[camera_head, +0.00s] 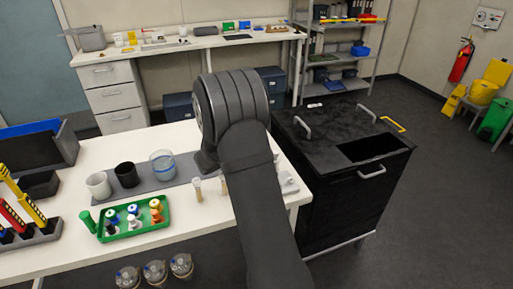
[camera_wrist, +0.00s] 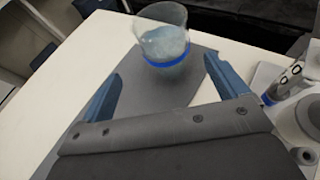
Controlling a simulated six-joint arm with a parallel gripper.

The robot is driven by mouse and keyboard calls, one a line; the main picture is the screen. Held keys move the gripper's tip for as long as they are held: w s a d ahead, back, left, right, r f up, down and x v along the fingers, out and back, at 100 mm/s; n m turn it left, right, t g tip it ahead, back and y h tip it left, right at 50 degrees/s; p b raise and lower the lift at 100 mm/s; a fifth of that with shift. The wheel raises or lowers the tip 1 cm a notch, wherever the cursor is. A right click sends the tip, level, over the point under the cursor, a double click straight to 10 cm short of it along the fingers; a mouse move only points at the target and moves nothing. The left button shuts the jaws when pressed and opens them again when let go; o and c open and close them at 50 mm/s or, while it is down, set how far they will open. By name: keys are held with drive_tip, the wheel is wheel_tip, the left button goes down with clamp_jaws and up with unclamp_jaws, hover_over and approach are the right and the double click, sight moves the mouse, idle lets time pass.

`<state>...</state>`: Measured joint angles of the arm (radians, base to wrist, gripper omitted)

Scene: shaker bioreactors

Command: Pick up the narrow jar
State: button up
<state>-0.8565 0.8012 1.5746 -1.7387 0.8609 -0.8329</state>
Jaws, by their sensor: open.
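A clear glass jar with a blue band (camera_head: 162,165) stands upright on a grey mat (camera_head: 150,189) on the white table. It also shows in the wrist view (camera_wrist: 163,48), just beyond the fingertips and roughly centred between them. My gripper (camera_wrist: 162,66) is open and empty, its two blue fingers spread, with the jar apart from both as far as I can see. In the head view my arm hides the gripper. Small slim vials (camera_head: 197,189) stand to the right of the glass jar. I cannot tell for sure which vessel is the narrow jar.
A black cup (camera_head: 126,175) and a white cup (camera_head: 98,186) stand left of the glass jar. A green tray (camera_head: 133,229) with several coloured-cap bottles lies in front. A black cabinet (camera_head: 345,210) stands right of the table.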

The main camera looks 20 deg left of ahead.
drive_tip(key=x, duration=0.3)
drive_tip(key=shift+w, duration=0.2)
drive_tip(key=shift+d+x, duration=0.2)
drive_tip(key=shift+x, duration=1.2)
drive_tip(key=shift+d+x, duration=0.2)
drive_tip(key=shift+x, duration=1.15)
drive_tip(key=shift+r, duration=0.2)
drive_tip(key=shift+c, duration=0.4)
drive_tip(key=c, duration=1.2)
drive_tip(key=shift+c, duration=0.2)
drive_tip(key=shift+r, duration=0.15)
